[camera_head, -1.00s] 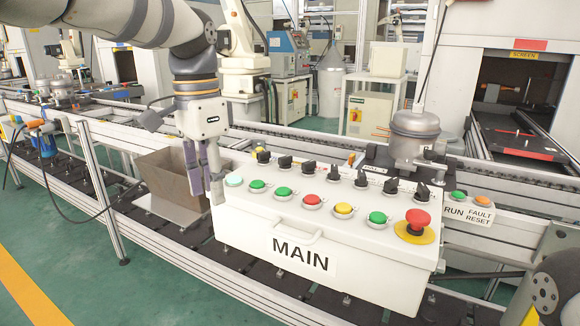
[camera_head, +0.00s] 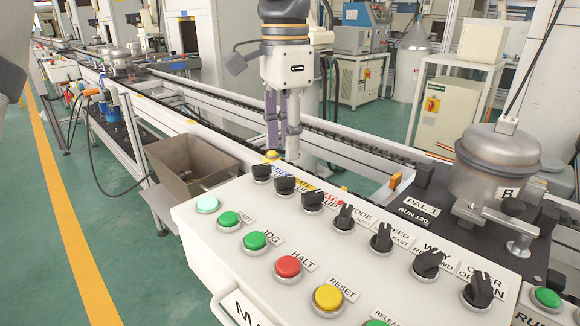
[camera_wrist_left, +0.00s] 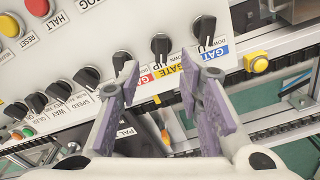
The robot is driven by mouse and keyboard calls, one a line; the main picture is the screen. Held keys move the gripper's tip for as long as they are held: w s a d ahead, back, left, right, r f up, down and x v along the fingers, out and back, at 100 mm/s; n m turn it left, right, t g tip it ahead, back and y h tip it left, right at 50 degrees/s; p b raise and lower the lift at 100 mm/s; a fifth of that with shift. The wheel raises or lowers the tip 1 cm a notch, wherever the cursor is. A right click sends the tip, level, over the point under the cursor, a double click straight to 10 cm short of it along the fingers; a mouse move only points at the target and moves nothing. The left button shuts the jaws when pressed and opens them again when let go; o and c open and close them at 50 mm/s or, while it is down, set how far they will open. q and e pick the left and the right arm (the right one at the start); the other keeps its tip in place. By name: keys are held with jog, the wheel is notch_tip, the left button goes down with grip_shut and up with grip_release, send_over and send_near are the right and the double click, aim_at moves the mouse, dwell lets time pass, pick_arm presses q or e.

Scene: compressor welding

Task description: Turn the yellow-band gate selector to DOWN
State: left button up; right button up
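The yellow-band gate selector (camera_head: 284,185) is a black knob on the sloped white control box, between the blue-band selector (camera_head: 262,172) and the red-band selector (camera_head: 312,199). In the left wrist view the yellow-band selector (camera_wrist_left: 160,45) sits above its yellow label, where "UP" is readable. My left gripper (camera_head: 283,150) points down just behind the selector row in the head view. Its two purple-grey fingers are apart and empty. In the left wrist view the gripper (camera_wrist_left: 163,78) frames the yellow-band selector between its fingers, with no visible contact. My right gripper is not in view.
Other black selectors such as MODE (camera_head: 344,217) continue the row rightward. Push buttons, including HALT (camera_head: 288,267), line the front. A metal bin (camera_head: 190,165) stands left of the box. A metal compressor (camera_head: 498,160) stands at right. A yellow button (camera_wrist_left: 256,62) is by the rail.

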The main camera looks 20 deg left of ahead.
aim_at(286, 177)
pick_arm(q)
notch_tip(286, 177, down, 6)
jog(key=shift+w+f, duration=0.15)
jog(key=shift+f, duration=0.05)
grip_shut()
jog(key=shift+r, duration=0.1)
jog(key=shift+n+p, duration=0.3)
jog(key=shift+n, duration=0.5)
jog(key=n, duration=0.3)
jog(key=shift+w+a+n, duration=0.1)
jog(key=shift+n, duration=2)
grip_release()
